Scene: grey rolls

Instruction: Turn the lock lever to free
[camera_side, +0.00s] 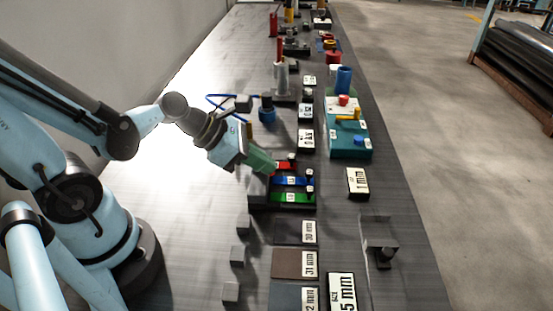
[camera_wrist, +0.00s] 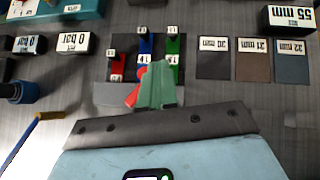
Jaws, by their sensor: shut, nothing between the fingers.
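A dark block (camera_side: 262,207) carries a red strip (camera_side: 284,165), a blue strip (camera_side: 290,181) and a green strip (camera_side: 290,197), each with a small black knob and white labels. In the wrist view, a slanted red piece (camera_wrist: 132,97) shows beside my fingers; I cannot tell whether they touch it. My gripper (camera_side: 272,168) is shut and empty, its green fingers tilted down at the red end of the block; they also show in the wrist view (camera_wrist: 157,75). They hide part of the block. I cannot tell which part is the lock lever.
A teal panel (camera_side: 350,153) with a yellow handle (camera_side: 348,118) and red and blue knobs stands behind. Labelled plates (camera_side: 292,264) lie in front. Small grey cubes (camera_side: 238,256) line the near left. A blue-capped post (camera_side: 267,110) stands close behind my gripper.

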